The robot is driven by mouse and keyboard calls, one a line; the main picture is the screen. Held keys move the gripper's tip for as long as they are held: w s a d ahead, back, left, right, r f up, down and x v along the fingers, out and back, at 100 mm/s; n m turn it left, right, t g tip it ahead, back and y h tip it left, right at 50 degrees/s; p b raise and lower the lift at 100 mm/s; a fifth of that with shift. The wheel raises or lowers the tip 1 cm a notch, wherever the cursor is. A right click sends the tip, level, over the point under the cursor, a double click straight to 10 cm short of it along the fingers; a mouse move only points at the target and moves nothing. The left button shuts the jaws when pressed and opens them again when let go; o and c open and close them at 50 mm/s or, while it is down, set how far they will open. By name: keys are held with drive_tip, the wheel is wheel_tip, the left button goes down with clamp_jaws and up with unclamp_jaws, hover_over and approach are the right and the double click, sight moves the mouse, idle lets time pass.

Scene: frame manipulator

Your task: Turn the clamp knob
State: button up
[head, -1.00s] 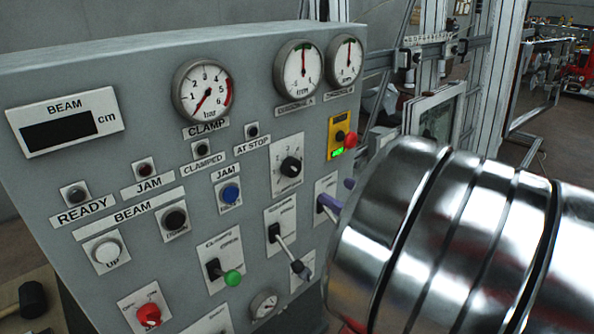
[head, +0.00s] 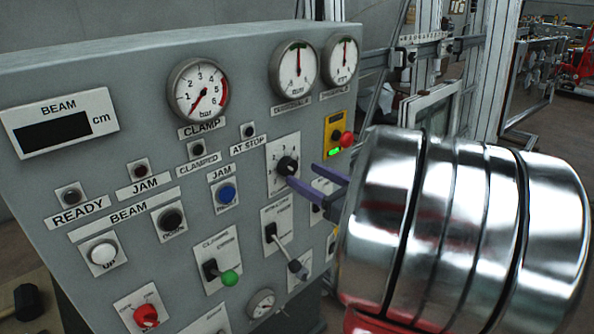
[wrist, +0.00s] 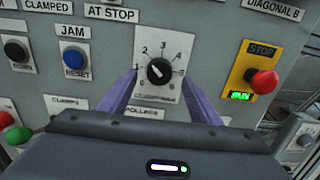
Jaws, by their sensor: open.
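The knob (head: 288,166) is a round black dial on a white plate with numbers around it. It shows large in the wrist view (wrist: 158,71), where small print under it is too blurred to read surely. My gripper (head: 306,175) has two purple fingers, spread apart and empty. In the wrist view my gripper (wrist: 159,80) has one finger on each side of the knob's lower part, tips near its height. I cannot tell whether they touch the knob or plate. The round clamp gauge (head: 199,90) has its needle pointing to the lower left.
A red stop button (wrist: 264,82) on a yellow plate is right of the knob. A blue jam button (wrist: 74,59) is left of it. A lever (head: 285,252) and a green-tipped lever (head: 229,278) stick out below. My shiny arm fills the right of the head view.

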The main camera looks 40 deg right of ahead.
sight(292, 168)
drive_tip(key=shift+w, duration=2.3)
drive_tip(key=c, duration=1.1)
